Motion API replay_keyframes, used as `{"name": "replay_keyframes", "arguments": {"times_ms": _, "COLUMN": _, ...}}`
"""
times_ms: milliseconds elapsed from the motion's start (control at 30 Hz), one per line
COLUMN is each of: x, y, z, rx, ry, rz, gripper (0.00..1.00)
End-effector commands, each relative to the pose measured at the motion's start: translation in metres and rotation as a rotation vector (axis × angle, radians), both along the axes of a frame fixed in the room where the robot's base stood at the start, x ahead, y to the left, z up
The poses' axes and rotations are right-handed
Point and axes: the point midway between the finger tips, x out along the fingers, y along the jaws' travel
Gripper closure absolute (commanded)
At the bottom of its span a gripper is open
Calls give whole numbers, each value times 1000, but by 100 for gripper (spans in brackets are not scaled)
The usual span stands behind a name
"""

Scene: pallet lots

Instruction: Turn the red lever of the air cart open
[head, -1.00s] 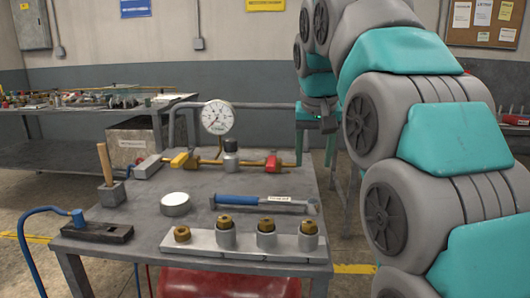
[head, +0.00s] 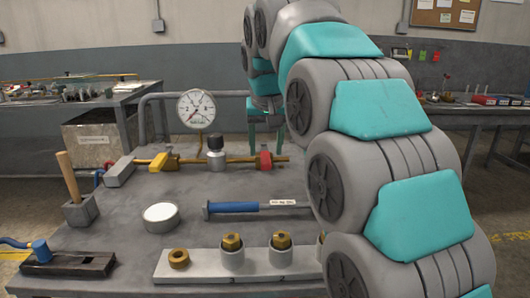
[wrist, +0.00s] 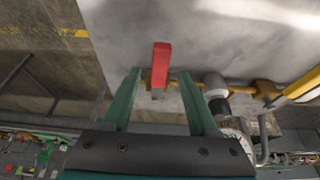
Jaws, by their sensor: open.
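The air cart's grey top (head: 110,200) carries a brass pipe (head: 240,159) with a round pressure gauge (head: 196,110). The red lever (head: 264,161) sits at the pipe's right end. In the wrist view the red lever (wrist: 161,58) shows between the two green fingers, with space on both sides. My gripper (wrist: 160,75) is open and empty, and no contact with the lever shows. A yellow lever (head: 158,161) is at the pipe's left part.
A blue-handled tool (head: 232,207), a round white-topped tin (head: 160,216) and a metal bar (head: 205,266) with brass fittings lie on the cart. A wooden-handled tool (head: 67,174) stands at left. Other benches stand behind on both sides.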

Motion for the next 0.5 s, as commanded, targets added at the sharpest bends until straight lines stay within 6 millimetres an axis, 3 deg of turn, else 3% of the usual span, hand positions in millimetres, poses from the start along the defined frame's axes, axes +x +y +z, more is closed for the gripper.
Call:
{"name": "replay_keyframes", "arguments": {"times_ms": 233, "x": 9, "y": 0, "z": -21, "rx": -1, "ry": 1, "rz": 1, "gripper": 40}}
{"name": "replay_keyframes", "arguments": {"times_ms": 500, "x": 11, "y": 0, "z": -25, "rx": 0, "ry": 0, "rz": 0, "gripper": 40}}
